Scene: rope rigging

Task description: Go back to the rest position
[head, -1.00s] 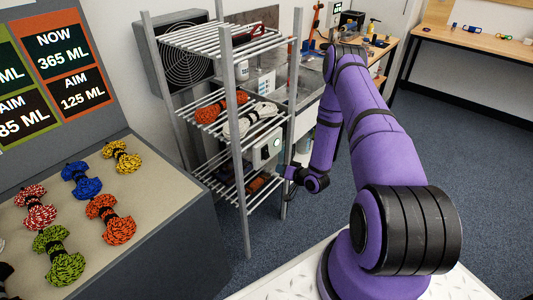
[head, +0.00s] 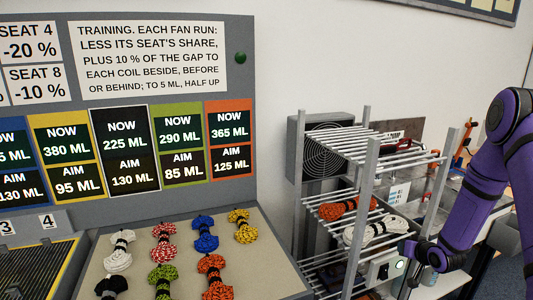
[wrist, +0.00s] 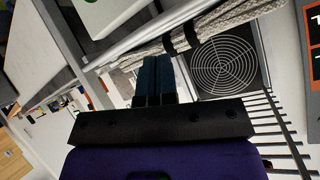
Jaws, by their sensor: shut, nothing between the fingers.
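My gripper (wrist: 152,78) is shut and empty in the wrist view, its two dark fingers side by side. In the wrist view a pale rope coil (wrist: 185,38) with dark ties shows beyond the fingers. Whether the fingers touch anything is unclear.
Several tied coils lie on the beige bench at lower left, among them white (head: 120,251), blue (head: 205,233) and yellow (head: 242,226). Behind stands a panel of NOW and AIM cards (head: 125,150). A fan (head: 325,150) is behind the rack; it also shows in the wrist view (wrist: 222,66).

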